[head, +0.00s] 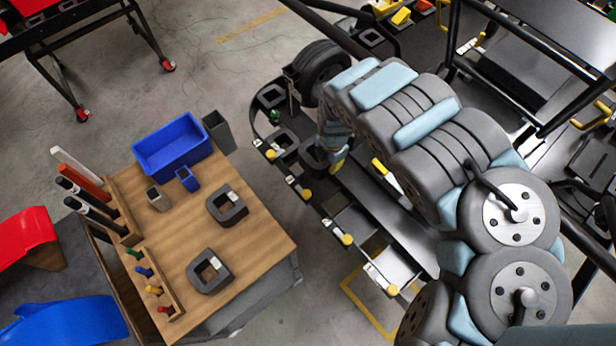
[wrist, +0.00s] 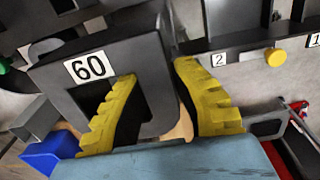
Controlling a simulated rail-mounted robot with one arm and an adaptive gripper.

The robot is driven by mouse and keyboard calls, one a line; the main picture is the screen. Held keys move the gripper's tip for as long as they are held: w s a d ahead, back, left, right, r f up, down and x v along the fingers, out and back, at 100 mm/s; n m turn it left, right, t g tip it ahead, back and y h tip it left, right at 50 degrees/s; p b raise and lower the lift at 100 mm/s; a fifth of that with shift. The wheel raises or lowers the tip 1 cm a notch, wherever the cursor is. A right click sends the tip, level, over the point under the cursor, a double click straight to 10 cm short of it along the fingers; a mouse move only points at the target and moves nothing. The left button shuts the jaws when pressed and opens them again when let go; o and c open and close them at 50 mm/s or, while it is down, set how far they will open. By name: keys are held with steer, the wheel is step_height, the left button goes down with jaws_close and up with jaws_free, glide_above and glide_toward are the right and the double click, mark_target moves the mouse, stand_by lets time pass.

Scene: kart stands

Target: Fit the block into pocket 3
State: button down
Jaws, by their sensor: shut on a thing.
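The block is a dark grey squared ring with a white "60" label, large in the wrist view (wrist: 145,70). It also shows in the head view (head: 313,154), over the rack's left edge. My gripper (wrist: 160,105) has its yellow fingers on either side of one leg of the block, one inside the opening. In the head view my gripper (head: 338,160) is partly hidden by my arm. The rack's edge (wrist: 235,78) carries a "2" label and a "1" label to its right. No "3" label is readable. I cannot tell whether the block is seated in a pocket.
Two similar dark blocks (head: 226,205) (head: 209,271) lie on the wooden table (head: 255,248), with a blue bin (head: 172,147) at its back. Yellow knobs (head: 347,239) line the rack edge. Other dark blocks (head: 271,95) sit farther up the rack. A wheel (head: 322,62) stands behind.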

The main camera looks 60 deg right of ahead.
steer(key=shift+d+f, duration=0.15)
steer(key=shift+f, duration=0.15)
step_height(320, 180, down, 13)
steer(key=b, duration=0.5)
steer(key=shift+f, duration=0.15)
step_height(320, 180, down, 2)
steer(key=shift+f+b, duration=0.2)
steer(key=shift+b, duration=0.2)
steer(key=shift+s+f, duration=0.1)
steer(key=shift+f, duration=0.7)
steer(key=shift+f, duration=0.15)
steer(key=c, duration=1)
jaws_free()
